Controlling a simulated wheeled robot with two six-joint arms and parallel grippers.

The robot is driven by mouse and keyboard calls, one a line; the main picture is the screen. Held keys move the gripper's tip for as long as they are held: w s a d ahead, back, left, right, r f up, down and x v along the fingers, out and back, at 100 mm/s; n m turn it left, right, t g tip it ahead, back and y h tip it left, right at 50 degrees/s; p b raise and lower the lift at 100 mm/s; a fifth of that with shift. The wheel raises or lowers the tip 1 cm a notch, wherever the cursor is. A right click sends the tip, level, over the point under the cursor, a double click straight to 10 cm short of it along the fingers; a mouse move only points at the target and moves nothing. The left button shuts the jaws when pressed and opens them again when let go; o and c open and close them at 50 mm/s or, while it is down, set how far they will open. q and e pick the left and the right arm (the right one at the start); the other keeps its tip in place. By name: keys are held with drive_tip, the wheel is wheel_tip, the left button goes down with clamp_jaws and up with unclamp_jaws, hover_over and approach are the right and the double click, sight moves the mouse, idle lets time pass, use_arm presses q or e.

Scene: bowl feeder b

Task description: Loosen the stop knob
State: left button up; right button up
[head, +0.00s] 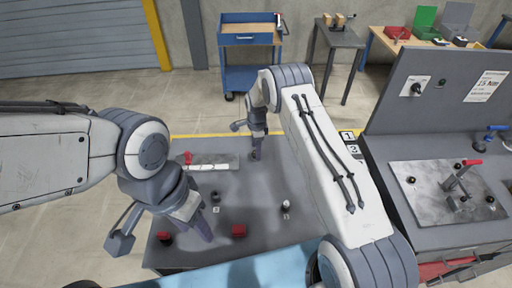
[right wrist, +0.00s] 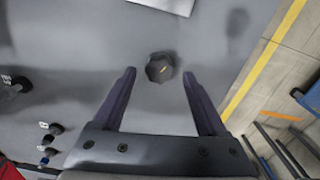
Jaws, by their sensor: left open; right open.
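A dark, round, lobed knob (right wrist: 160,68) with a small orange mark stands on the grey table in the right wrist view; no label on it shows. My right gripper (right wrist: 161,85) is open, with one finger to either side of the knob and neither visibly touching it. In the head view my right gripper (head: 246,140) is over the far edge area of the table, right of the metal plate, and the knob cannot be made out there. My left gripper (head: 160,234) is open over the table's near left part, and seems empty.
A metal plate (head: 212,163) with a red handle (head: 188,158) lies on the grey table. A right-hand bench holds a clamp plate (head: 430,207) below a panel with a dial (head: 417,88).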

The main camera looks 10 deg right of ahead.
drive_tip(key=shift+f, duration=0.7)
clamp_jaws()
